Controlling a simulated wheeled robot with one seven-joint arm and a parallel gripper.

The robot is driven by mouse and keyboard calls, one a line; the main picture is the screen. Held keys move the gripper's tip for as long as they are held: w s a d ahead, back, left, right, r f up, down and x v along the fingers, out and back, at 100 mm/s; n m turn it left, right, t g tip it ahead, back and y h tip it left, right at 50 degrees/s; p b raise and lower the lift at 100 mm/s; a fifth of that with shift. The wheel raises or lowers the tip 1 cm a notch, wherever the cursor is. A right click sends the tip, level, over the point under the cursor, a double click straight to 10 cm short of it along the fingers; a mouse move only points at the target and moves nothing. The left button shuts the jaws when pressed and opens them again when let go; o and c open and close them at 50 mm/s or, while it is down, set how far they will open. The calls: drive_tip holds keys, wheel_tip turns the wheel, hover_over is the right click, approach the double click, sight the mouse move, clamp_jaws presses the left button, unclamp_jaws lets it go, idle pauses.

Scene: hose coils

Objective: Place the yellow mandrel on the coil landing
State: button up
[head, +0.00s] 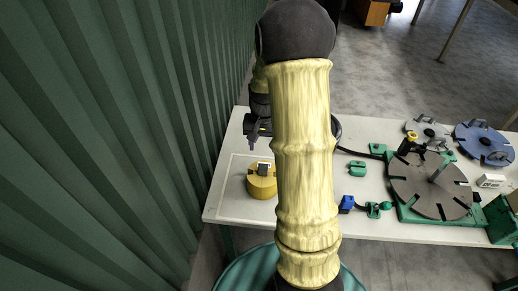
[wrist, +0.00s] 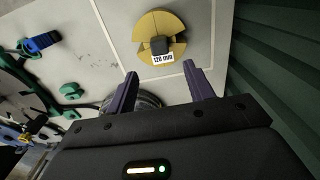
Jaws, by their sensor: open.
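The yellow mandrel (head: 261,186) is a short round block with a dark square post on top. It stands upright at the left end of the white table, inside a thin outlined rectangle (head: 232,158), which may be the coil landing. In the wrist view the mandrel (wrist: 147,26) shows its split top and a "120 mm" tag, beyond my fingertips. My gripper (wrist: 160,71) is open and empty, with nothing between the fingers. In the head view my gripper (head: 254,143) hangs above the table, behind the mandrel, partly hidden by my arm.
A black hose coil (wrist: 147,104) lies beside the outline, partly hidden by my gripper. Green and blue clamps (head: 357,169) stand mid-table. A grey slotted disc (head: 415,190) on a green base and a blue disc (head: 480,138) are at right. A green corrugated wall (head: 110,140) borders the left.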

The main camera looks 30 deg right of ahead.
drive_tip(key=s+a+r+n+t, duration=0.1)
drive_tip(key=s+a+r+n, duration=0.2)
drive_tip(key=s+a, duration=0.3)
drive_tip(key=s+a+r+n+t, duration=0.1)
drive_tip(key=s+a+r+n, duration=0.2)
drive_tip(key=s+a, duration=0.3)
drive_tip(key=shift+s+a+r+n+t, duration=0.15)
drive_tip(key=shift+s+a+n+t, duration=0.2)
drive_tip(key=shift+a, duration=0.3)
